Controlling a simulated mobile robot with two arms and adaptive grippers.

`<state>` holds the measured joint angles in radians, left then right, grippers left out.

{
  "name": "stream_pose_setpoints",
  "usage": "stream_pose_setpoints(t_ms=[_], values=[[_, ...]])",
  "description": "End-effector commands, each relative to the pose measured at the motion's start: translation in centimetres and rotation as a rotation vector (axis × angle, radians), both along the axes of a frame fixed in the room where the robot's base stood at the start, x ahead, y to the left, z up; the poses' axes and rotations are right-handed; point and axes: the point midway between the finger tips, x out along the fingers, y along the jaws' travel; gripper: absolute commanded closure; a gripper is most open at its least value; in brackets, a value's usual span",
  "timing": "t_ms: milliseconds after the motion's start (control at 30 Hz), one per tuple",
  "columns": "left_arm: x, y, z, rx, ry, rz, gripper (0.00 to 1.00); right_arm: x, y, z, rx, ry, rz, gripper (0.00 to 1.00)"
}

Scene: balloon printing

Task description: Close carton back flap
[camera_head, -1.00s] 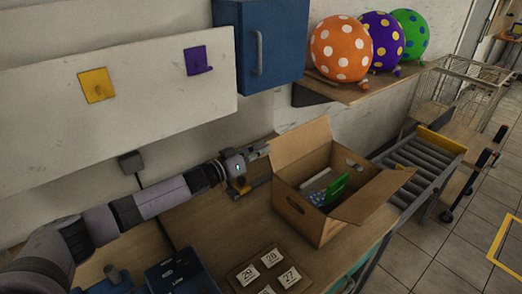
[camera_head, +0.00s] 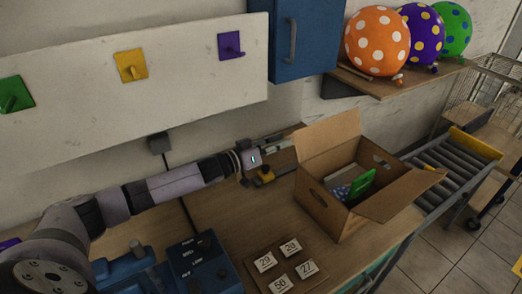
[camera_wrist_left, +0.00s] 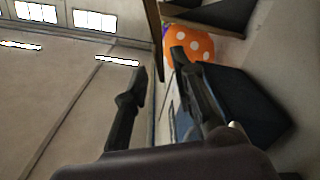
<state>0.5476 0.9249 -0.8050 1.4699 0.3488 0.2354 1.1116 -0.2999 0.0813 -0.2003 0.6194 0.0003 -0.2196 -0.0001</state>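The open cardboard carton (camera_head: 326,212) stands on the wooden table. Its back flap (camera_head: 330,133) is raised, leaning upward toward the wall. Another flap (camera_head: 405,197) is folded outward at the front right. Inside lie a green item (camera_head: 362,184) and a pale item. My left gripper (camera_head: 284,142) is at the left edge of the back flap, behind the carton's left corner; whether it touches is unclear. In the left wrist view, its two fingers (camera_wrist_left: 159,66) are apart, with a narrow brown edge beyond them. My right gripper is not in view.
A roller conveyor (camera_head: 452,170) lies right of the carton. Above are a blue cabinet (camera_head: 308,38) and a shelf (camera_head: 418,86) with several dotted balloons. Numbered cards (camera_head: 282,268) and a blue control box (camera_head: 205,262) are on the table in front.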

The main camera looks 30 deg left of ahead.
Motion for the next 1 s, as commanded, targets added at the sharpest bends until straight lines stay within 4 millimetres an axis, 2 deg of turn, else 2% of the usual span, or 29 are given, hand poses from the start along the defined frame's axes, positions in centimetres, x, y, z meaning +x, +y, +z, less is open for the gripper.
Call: stream_pose_setpoints(t_ms=[200,433,633,967,1000], values=[[-3.7,2.1,-0.3,0.001,0.005,0.001,0.76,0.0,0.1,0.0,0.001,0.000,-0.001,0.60],[-6.4,3.6,-0.2,0.000,0.004,0.001,0.76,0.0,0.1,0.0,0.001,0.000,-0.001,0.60],[-7.4,4.2,0.0,0.000,0.001,0.000,0.76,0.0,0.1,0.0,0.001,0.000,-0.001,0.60],[-7.5,4.3,0.0,0.000,0.000,0.000,0.76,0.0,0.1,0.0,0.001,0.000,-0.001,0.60],[-7.5,4.3,0.0,0.000,0.000,0.000,0.76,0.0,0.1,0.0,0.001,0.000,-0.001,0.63]])
